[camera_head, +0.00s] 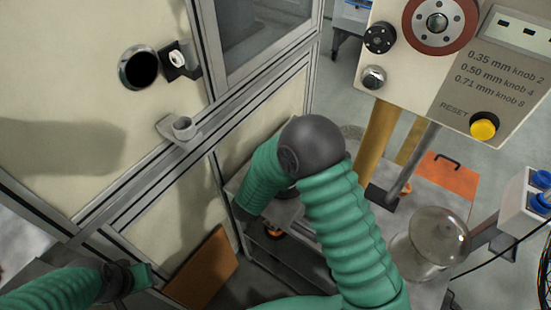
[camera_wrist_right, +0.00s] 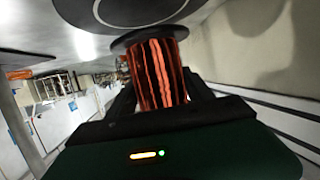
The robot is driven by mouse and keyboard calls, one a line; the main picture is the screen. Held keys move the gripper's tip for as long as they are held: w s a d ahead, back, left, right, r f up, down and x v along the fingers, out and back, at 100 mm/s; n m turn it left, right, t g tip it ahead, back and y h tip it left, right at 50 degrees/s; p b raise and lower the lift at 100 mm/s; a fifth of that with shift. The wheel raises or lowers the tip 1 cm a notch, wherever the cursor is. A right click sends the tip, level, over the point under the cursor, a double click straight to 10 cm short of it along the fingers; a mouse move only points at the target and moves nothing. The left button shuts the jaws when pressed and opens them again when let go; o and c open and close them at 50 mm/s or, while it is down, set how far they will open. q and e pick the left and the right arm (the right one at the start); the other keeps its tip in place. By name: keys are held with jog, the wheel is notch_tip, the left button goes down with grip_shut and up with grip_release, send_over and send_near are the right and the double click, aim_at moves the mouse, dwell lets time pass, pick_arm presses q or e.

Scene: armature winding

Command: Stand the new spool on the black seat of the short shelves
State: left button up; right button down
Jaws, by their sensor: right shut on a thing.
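In the right wrist view, my right gripper (camera_wrist_right: 162,92) is shut on a spool (camera_wrist_right: 160,70) wound with copper-coloured wire, with a dark flange. Beyond the flange is a grey surface with a round dark-rimmed disc (camera_wrist_right: 130,8); I cannot tell whether this is the black seat or whether the spool touches it. In the head view, the short shelves (camera_head: 290,255) stand low in the middle, partly behind my right arm. That arm hides the right gripper and spool there. The end of my left arm (camera_head: 140,276) shows at the lower left; its fingers are not visible.
A cream-panelled cabinet (camera_head: 90,150) with a metal frame stands close on the left. A brown board (camera_head: 203,268) leans at its foot. A control panel (camera_head: 440,75) with a yellow button hangs at the upper right. A glass dome (camera_head: 438,238) stands to the lower right.

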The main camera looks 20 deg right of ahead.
jog(key=shift+w+f, duration=0.1)
jog(key=shift+a+f+b, duration=0.2)
jog(key=shift+a+f, duration=0.05)
jog(key=shift+f, duration=0.3)
jog(key=shift+a+f+b, duration=0.2)
jog(key=shift+a+f, duration=0.05)
jog(key=shift+f, duration=0.6)
jog(key=shift+d+f, duration=0.1)
jog(key=shift+d, duration=0.4)
jog(key=c, duration=0.8)
grip_release()
jog(key=shift+d+f, duration=0.1)
jog(key=shift+f, duration=0.05)
jog(key=shift+o, duration=2)
jog(key=shift+a, duration=0.5)
pick_arm(q)
jog(key=shift+a+p, duration=0.55)
jog(key=shift+a, duration=0.1)
pick_arm(e)
jog(key=v, duration=1.2)
pick_arm(q)
jog(key=shift+d, duration=0.15)
pick_arm(e)
jog(key=shift+d, duration=0.2)
